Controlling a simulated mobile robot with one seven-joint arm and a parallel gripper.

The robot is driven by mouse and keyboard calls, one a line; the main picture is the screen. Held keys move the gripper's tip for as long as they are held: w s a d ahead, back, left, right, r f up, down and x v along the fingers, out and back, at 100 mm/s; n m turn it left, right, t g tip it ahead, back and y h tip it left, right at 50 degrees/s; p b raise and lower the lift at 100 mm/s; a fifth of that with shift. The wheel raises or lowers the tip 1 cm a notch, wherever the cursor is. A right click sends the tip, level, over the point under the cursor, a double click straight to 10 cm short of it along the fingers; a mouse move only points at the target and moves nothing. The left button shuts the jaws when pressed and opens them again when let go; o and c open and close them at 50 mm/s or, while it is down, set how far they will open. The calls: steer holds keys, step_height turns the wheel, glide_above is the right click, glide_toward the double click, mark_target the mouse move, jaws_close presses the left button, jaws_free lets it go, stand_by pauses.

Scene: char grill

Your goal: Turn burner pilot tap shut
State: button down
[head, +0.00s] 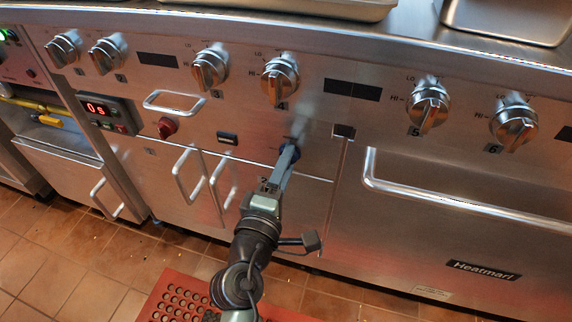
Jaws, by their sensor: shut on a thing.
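A small blue tap (295,152) sits on the steel front panel below the knob marked 4. It is mostly hidden behind my gripper (286,160), which reaches up to it from below. My gripper's fingers are shut on the blue tap. The exact angle of the tap's handle cannot be told. I cannot read any label that names it as the burner pilot tap.
Knob 4 (280,80) is just above my gripper, with other large knobs along the panel. A red knob (167,127) is to the left. Door handles (188,175) and a long oven handle (450,202) stick out. A red perforated mat (172,292) lies on the floor.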

steer(key=shift+f, duration=0.1)
steer(key=shift+c, duration=2)
jaws_free()
steer(key=p+v, duration=0.1)
steer(key=v, duration=1.2)
